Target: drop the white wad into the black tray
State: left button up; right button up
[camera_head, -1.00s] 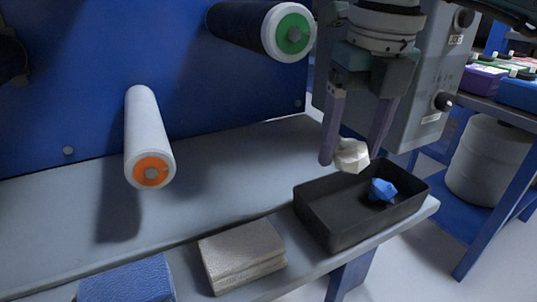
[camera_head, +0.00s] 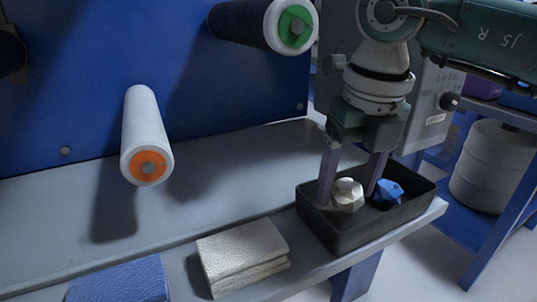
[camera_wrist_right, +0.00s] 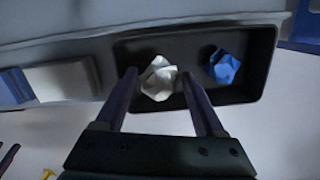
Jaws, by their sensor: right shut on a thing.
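The crumpled white wad (camera_head: 347,195) is between the fingertips of my right gripper (camera_head: 347,190), which is shut on it. The wad is over the left half of the black tray (camera_head: 352,238), low, around rim height; I cannot tell whether it touches the floor. The wrist view shows the wad (camera_wrist_right: 158,78) between the two fingers (camera_wrist_right: 158,80), inside the outline of the tray (camera_wrist_right: 258,85). A blue wad (camera_head: 388,191) lies in the right part of the tray. My left gripper is not in view.
A folded pale cloth (camera_head: 243,256) and a blue cloth (camera_head: 120,282) lie left of the tray on the grey ledge (camera_head: 225,185). Rollers with orange (camera_head: 147,167) and green (camera_head: 297,28) ends stick out from the blue panel. The tray sits near the ledge's front edge.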

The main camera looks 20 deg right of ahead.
jog(key=shift+f, duration=0.3)
jog(key=o, duration=1)
